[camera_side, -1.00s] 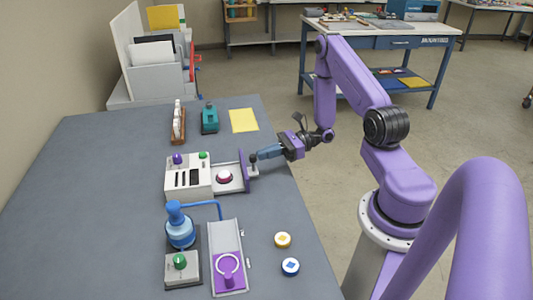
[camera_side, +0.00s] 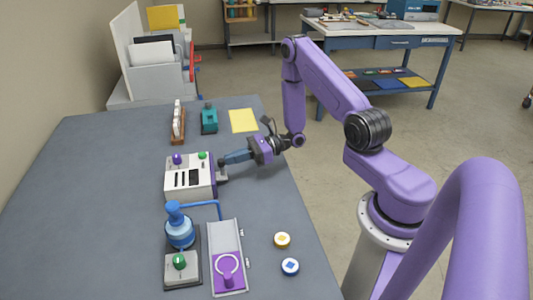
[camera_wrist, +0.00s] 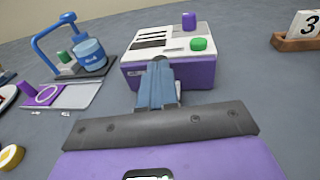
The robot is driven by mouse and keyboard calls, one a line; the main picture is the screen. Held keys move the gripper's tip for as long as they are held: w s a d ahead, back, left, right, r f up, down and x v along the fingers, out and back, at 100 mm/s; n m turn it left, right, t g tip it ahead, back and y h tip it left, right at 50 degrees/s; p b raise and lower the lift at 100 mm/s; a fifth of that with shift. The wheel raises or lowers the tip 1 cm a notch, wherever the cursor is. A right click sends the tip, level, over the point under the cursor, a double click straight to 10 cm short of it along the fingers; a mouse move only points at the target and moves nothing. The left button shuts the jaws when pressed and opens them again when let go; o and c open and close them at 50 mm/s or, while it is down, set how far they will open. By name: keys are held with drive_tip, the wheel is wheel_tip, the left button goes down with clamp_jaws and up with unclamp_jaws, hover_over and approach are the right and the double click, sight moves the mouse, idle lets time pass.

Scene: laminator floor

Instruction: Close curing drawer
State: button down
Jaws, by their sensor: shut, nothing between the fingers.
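The white curing unit (camera_side: 186,177) stands on the grey table, with a purple knob and a green button on top. Its drawer's purple front (camera_wrist: 196,76) sits flush against the body, and the drawer's inside is hidden. My gripper (camera_side: 223,163) is shut and empty at the drawer front. In the wrist view my gripper (camera_wrist: 158,70) reaches to the middle of the purple front, at its handle. The fingertips appear to touch there, though the exact contact is hard to see.
A blue bottle device (camera_side: 179,232) and a grey tray with a purple ring (camera_side: 228,262) stand in front of the unit. Two round discs (camera_side: 283,240) lie near the table's right edge. A teal item (camera_side: 209,119) and a yellow sheet (camera_side: 243,120) lie behind.

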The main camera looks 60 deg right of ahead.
drive_tip(key=shift+w+a+r, duration=0.1)
drive_tip(key=shift+w+a, duration=0.15)
drive_tip(key=v, duration=1.4)
drive_tip(key=shift+s+d, duration=0.15)
drive_tip(key=s+a+r+n+g+y, duration=0.1)
drive_tip(key=s+a+r+n+g, duration=0.1)
drive_tip(key=a+n+g, duration=0.3)
drive_tip(key=s+a+r+n+g, duration=0.2)
drive_tip(key=a+n+g, duration=0.3)
drive_tip(key=s+a+r+n+h, duration=0.4)
drive_tip(key=s+n+h, duration=0.3)
drive_tip(key=n, duration=0.7)
drive_tip(key=s+a+r+n+h, duration=0.5)
drive_tip(key=s+n, duration=0.5)
drive_tip(key=n, duration=0.4)
drive_tip(key=shift+s+r+h, duration=0.2)
drive_tip(key=shift+h, duration=0.9)
